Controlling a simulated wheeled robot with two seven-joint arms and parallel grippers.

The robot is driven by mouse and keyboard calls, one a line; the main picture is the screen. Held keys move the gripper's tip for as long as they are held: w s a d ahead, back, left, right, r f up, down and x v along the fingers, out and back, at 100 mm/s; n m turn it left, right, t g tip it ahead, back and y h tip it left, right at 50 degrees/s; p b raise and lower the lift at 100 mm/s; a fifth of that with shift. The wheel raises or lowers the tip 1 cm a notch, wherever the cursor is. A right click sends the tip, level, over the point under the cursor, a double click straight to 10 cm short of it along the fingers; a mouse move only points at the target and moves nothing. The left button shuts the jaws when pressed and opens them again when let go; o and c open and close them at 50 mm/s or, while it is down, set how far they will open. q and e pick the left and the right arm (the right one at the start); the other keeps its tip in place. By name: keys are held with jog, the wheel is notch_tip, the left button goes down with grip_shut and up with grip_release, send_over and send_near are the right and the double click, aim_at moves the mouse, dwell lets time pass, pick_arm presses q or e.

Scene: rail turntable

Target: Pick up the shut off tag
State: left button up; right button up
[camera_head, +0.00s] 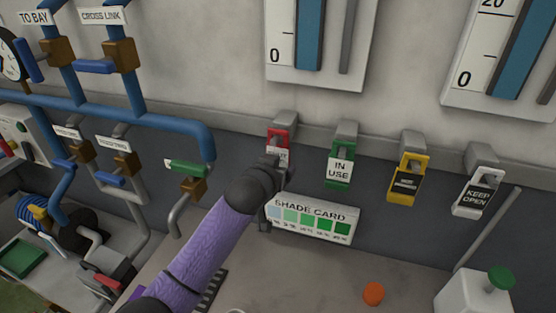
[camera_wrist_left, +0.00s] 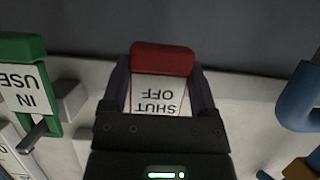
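The shut off tag (camera_wrist_left: 158,92) has a red top and a white face, upside down in the left wrist view. In the head view its red top (camera_head: 278,135) hangs on a grey hook on the wall, its lower part mostly hidden by my gripper. My left gripper (camera_wrist_left: 160,82) has one finger on each side of the tag, and they look spread about its width; firm contact cannot be made out. In the head view my left gripper (camera_head: 270,165) is dark and reaches up to the tag. My right gripper is not in view.
Right of it hang a green IN USE tag (camera_head: 340,165), a yellow tag (camera_head: 408,175) and a white KEEP OPEN tag (camera_head: 478,193). A shade card (camera_head: 312,219) stands below. Blue pipes (camera_head: 180,130) run at left. An orange knob (camera_head: 373,293) sits on the counter.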

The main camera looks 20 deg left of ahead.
pick_arm(q)
jog(key=c, duration=0.6)
jog(key=shift+o, duration=0.2)
jog(key=shift+r, duration=0.9)
jog(key=s, duration=1.8)
jog(key=shift+a+f, duration=0.15)
jog(key=shift+a, duration=0.2)
jog(key=f+p+v, duration=0.1)
jog(key=p+v, duration=0.4)
jog(key=v, duration=0.2)
jog(key=shift+s+f+p, duration=0.25)
jog(key=shift+s+p, duration=0.05)
